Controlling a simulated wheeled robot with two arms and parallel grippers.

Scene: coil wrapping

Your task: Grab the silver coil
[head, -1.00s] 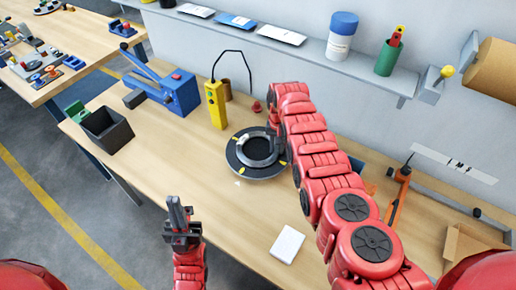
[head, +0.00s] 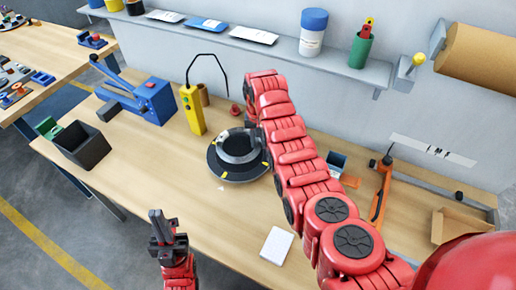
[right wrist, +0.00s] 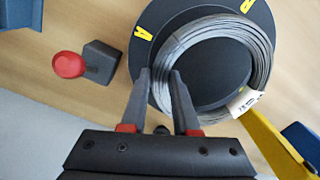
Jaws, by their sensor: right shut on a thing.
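The silver coil (head: 232,157) is a ring of grey wire with a white tag, at the black round turntable (head: 226,175) on the bench. In the right wrist view the coil (right wrist: 262,58) overlaps the turntable's dark face (right wrist: 160,62) with its yellow marks. My right gripper (right wrist: 160,76) is shut on the coil's near wall, one finger on each side. The coil looks slightly raised off the turntable in the head view. My left gripper (head: 163,222) is upright and empty in front of the bench edge, away from the coil; its finger gap is unclear.
A yellow control box (head: 192,112) stands behind the turntable. A red knob (right wrist: 70,65) on a dark base is close to my right gripper. A blue machine (head: 155,102), a black bin (head: 80,146) and a white card (head: 277,245) are on the bench.

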